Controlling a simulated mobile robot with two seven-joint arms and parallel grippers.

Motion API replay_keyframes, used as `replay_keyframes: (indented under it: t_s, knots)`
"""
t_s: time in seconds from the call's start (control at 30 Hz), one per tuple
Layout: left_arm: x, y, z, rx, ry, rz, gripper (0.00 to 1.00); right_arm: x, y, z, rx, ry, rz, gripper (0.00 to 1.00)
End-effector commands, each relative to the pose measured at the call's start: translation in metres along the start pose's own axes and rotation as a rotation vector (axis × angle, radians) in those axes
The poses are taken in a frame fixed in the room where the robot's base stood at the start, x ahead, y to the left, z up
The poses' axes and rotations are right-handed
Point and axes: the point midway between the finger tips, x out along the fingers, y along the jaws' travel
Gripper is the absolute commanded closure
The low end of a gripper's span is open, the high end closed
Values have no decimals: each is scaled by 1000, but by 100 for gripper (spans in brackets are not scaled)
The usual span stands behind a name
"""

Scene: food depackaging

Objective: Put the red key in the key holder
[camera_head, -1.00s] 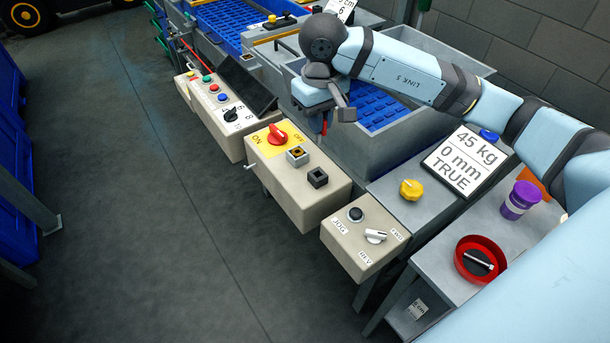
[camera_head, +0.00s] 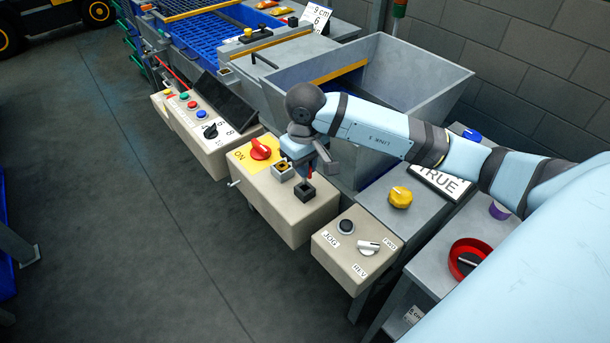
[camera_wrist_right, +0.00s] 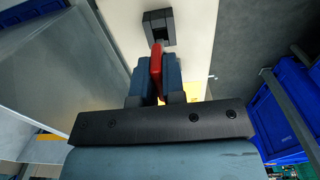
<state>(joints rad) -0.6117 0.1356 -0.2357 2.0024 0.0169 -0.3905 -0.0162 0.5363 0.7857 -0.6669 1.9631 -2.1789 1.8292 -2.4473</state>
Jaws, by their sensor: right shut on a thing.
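The red key (camera_wrist_right: 156,62) is pinched between the two blue fingers of my right gripper (camera_wrist_right: 154,80) in the wrist view. In the head view my right gripper (camera_head: 307,173) is low over the beige control box (camera_head: 280,213), and the key is mostly hidden there. A dark square holder (camera_head: 304,193) stands on the box just below the gripper. In the wrist view this holder (camera_wrist_right: 158,27) is directly beyond the key's tip. I cannot tell whether they touch. A lighter square holder (camera_head: 282,171) with a yellowish centre is beside it. My left gripper is out of view.
A red rotary switch (camera_head: 261,149) on a yellow plate is on the same box. A smaller box (camera_head: 356,246) with a knob and lever is in front. A grey hopper (camera_head: 400,85) rises behind the arm.

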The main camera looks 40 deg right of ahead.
Motion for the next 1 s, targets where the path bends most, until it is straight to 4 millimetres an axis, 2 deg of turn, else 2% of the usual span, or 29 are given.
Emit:
replay_keyframes:
  t_s: [0.33, 0.7, 0.73, 0.8, 0.83, 1.0]
  knots:
    - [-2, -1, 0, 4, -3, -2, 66, 38, 0, 1, 0, -2, -1, 100]
    - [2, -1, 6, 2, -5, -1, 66, 45, 0, 0, -1, 1, 1, 100]
    - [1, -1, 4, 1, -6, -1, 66, 43, 0, 0, -1, 1, 1, 85]
    - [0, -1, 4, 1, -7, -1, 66, 43, 0, 0, -1, 0, 1, 69]
    - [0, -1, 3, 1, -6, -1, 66, 43, 0, 0, -1, 0, 0, 64]
    - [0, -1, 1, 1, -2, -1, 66, 43, 0, 0, -1, 0, 0, 64]
